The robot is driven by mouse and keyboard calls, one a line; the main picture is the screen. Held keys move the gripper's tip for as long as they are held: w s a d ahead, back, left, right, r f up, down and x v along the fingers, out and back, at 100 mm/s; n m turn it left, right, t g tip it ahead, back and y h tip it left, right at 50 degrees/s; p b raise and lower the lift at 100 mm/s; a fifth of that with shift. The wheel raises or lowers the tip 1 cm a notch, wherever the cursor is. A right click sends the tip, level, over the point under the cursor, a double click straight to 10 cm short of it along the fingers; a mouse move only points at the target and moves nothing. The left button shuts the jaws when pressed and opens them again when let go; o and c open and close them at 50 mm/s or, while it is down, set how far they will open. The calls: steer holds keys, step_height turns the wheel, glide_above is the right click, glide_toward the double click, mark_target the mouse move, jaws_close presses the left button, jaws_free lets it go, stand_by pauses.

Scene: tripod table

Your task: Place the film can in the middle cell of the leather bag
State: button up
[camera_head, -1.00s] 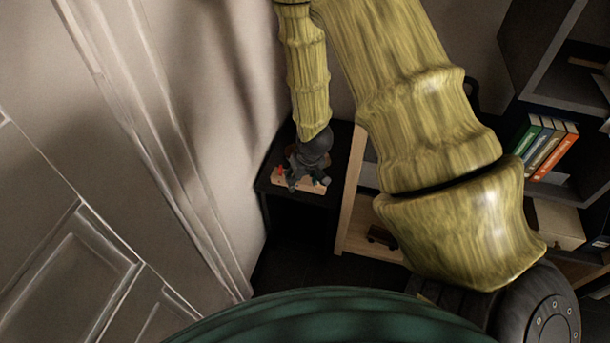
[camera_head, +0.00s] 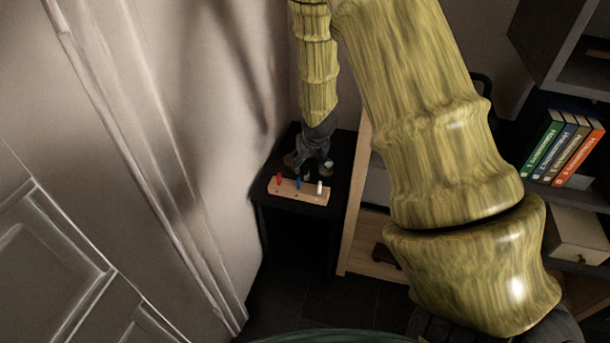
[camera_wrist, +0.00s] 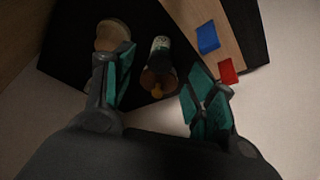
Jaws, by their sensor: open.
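My gripper (camera_head: 314,168) is over the small dark table, behind a pale wooden board. In the wrist view my gripper (camera_wrist: 160,90) is open, with teal pads apart. A small upright-looking cylinder (camera_wrist: 161,52), with a pale patterned side and brown end, shows between and beyond the fingertips; contact is not visible. A rounded tan and brown object (camera_wrist: 112,34) is partly hidden behind the left finger. I cannot tell which of these, if any, is the film can. No leather bag with cells is clearly recognisable.
The wooden board (camera_head: 296,194) carries red (camera_head: 279,178), blue (camera_head: 298,183) and white (camera_head: 319,187) pegs near the front of the dark table (camera_head: 267,205). A wall stands close on the left. A shelf with books (camera_head: 565,150) is on the right.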

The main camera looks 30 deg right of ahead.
mark_target(305, 168)
steer(key=shift+b+x, duration=0.55)
steer(key=shift+x, duration=2.75)
steer(key=c, duration=1.1)
steer(key=shift+o, duration=0.2)
steer(key=shift+r, duration=0.1)
step_height(305, 168, up, 10)
steer(key=shift+f+p, duration=0.1)
steer(key=shift+p, duration=0.95)
